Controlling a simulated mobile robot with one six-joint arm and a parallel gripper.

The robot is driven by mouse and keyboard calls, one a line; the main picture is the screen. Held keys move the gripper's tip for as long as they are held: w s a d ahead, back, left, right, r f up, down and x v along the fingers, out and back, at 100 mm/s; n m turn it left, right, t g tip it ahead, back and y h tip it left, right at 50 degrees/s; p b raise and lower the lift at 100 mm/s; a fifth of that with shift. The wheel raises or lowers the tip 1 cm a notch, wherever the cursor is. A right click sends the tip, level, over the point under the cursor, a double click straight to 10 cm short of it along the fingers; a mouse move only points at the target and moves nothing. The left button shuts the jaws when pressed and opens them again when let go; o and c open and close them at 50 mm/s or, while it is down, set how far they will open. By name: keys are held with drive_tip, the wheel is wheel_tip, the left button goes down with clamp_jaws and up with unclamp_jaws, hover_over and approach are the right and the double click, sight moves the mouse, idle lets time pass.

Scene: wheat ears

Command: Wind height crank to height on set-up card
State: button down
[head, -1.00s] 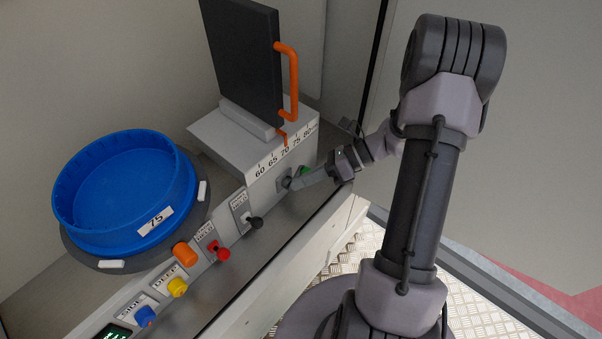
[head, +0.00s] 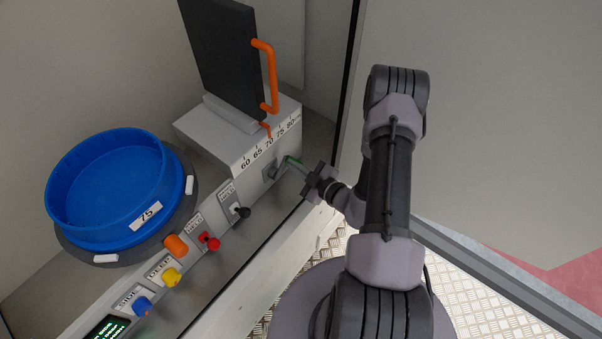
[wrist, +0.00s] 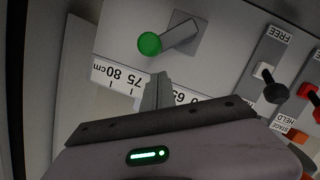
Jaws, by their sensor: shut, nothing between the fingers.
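The height crank is a grey arm on a square plate (head: 270,171) with a green knob (head: 292,160), on the front panel below the height scale. In the wrist view the green knob (wrist: 149,44) and crank arm (wrist: 180,36) show clearly. My gripper (head: 302,168) is shut and empty, just right of the knob. In the wrist view its fingertips (wrist: 159,76) lie below the knob, apart from it in the picture. The orange pointer (head: 268,131) stands near 70 on the scale (head: 257,154). A white card reading 75 (head: 146,216) is on the blue tub (head: 107,185).
Left of the crank along the panel are a black lever (head: 243,212), a red lever (head: 212,243), and orange, yellow and blue knobs (head: 141,305). A green-lit display (head: 107,328) is at bottom left. A dark upright board with an orange handle (head: 271,75) stands above the scale.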

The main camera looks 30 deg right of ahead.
drive_tip(key=shift+w+d+f, duration=0.1)
drive_tip(key=shift+d+f, duration=0.45)
drive_tip(key=shift+f, duration=0.3)
drive_tip(key=shift+w+d+m, duration=0.1)
drive_tip(key=shift+d+m, duration=0.25)
drive_tip(key=shift+m, duration=0.05)
